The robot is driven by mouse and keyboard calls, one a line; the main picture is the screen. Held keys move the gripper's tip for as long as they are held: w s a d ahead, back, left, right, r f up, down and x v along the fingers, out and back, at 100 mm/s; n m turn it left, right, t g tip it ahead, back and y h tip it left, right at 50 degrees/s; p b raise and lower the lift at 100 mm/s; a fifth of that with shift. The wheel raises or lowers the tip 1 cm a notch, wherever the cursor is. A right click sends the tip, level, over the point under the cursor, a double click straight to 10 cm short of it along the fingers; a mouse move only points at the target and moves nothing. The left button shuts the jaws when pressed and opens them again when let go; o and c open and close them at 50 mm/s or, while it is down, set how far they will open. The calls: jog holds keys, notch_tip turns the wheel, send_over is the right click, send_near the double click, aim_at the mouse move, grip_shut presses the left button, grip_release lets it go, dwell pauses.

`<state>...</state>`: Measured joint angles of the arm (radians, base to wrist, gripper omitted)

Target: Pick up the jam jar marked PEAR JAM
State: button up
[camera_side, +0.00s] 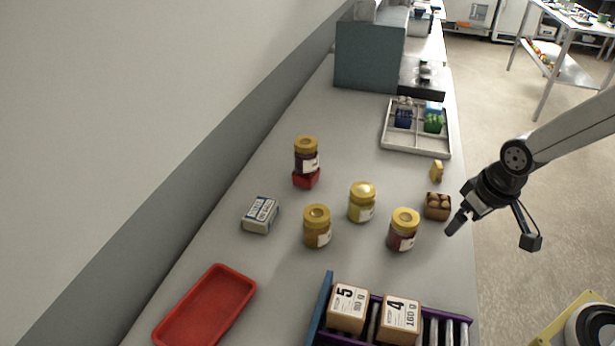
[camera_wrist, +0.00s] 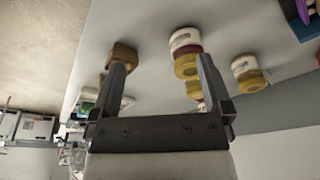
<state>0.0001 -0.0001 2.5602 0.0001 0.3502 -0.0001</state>
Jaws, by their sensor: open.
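Several jars with yellow lids stand on the grey bench in the side view: a dark-red jar (camera_side: 403,232), a pale yellow jar (camera_side: 361,204), an amber jar (camera_side: 317,228) and a dark jar (camera_side: 306,157) on a red block. Their white labels are too small to read, so I cannot tell which one is marked PEAR JAM. My gripper (camera_side: 455,224) is open and empty at the bench's right edge, right of the dark-red jar. In the wrist view my gripper (camera_wrist: 162,72) has its fingers apart, with a labelled jar (camera_wrist: 185,42) beyond the right finger and another jar (camera_wrist: 248,74) further right.
A small brown crate (camera_side: 437,212) of round items sits close to my gripper, with a yellow item (camera_side: 436,171) behind. A red tray (camera_side: 205,306), a small box (camera_side: 260,215), a roller rack (camera_side: 449,330) with two cartons, and a divided tray (camera_side: 415,149) surround the jars.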

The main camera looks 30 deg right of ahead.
dwell(0.4)
notch_tip(320, 180, up, 5)
jog(key=m+g+y, duration=0.3)
jog(key=m+y, duration=1)
jog(key=m, duration=0.4)
send_over(371, 186)
jog(key=d, duration=0.5)
jog(key=shift+m, duration=0.4)
notch_tip(371, 186, down, 10)
jog(key=shift+r, duration=0.15)
jog(key=shift+x, duration=1.3)
jog(key=shift+a+y, duration=0.1)
jog(key=shift+y, duration=0.2)
